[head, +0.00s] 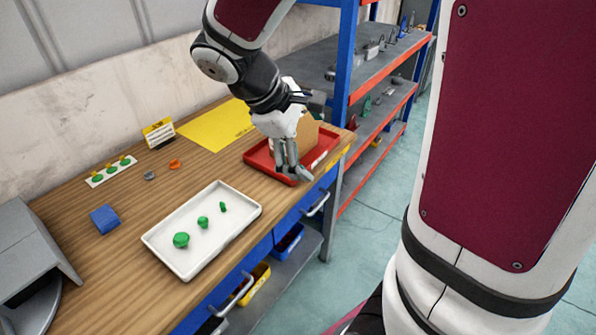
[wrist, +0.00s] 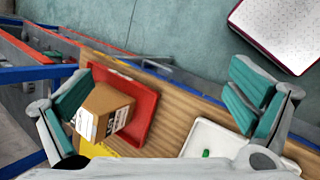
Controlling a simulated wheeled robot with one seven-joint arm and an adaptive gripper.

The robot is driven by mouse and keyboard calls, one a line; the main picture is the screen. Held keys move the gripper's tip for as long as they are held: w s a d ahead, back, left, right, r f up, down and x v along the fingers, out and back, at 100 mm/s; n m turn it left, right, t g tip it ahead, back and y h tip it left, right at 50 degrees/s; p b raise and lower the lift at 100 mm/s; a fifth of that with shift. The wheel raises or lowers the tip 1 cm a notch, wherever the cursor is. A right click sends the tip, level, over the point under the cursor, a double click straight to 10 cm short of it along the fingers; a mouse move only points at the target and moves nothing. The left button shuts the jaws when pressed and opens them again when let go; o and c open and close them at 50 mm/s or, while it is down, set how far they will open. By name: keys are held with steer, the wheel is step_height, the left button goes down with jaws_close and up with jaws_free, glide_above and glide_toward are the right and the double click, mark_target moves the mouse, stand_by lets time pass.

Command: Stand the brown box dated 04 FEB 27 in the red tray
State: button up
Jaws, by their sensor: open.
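The brown box (head: 309,133) is in the red tray (head: 262,158) at the right end of the workbench, partly hidden behind my gripper (head: 293,172). The wrist view shows the brown box (wrist: 108,104) with a white label and dark print on its side; the date is too small to read. It also shows the red tray (wrist: 143,112) around it. My gripper (wrist: 160,105) is open in the wrist view, its fingers wide apart. The box lies close to the left finger and apart from the right one. I cannot tell whether that finger touches it.
A white tray (head: 161,240) with green pieces stands in front. A yellow sheet (head: 215,126), a yellow-and-black sign (head: 158,133), a blue block (head: 105,218) and a strip with green parts (head: 110,171) are on the bench. Blue-framed shelving (head: 345,60) stands just beyond the red tray.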

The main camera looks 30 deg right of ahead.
steer(key=s+a+r+m+t+y, duration=0.2)
steer(key=s+a+r+m+y, duration=0.1)
steer(key=s+a, duration=0.2)
steer(key=s+a+r+m+t+y, duration=0.3)
steer(key=s+a, duration=0.2)
steer(key=s, duration=0.2)
steer(key=shift+s+a+r+m+y, duration=0.2)
steer(key=shift+s+a+m+y, duration=0.1)
steer(key=shift+m, duration=0.1)
steer(key=shift+d, duration=0.1)
steer(key=shift+c, duration=0.6)
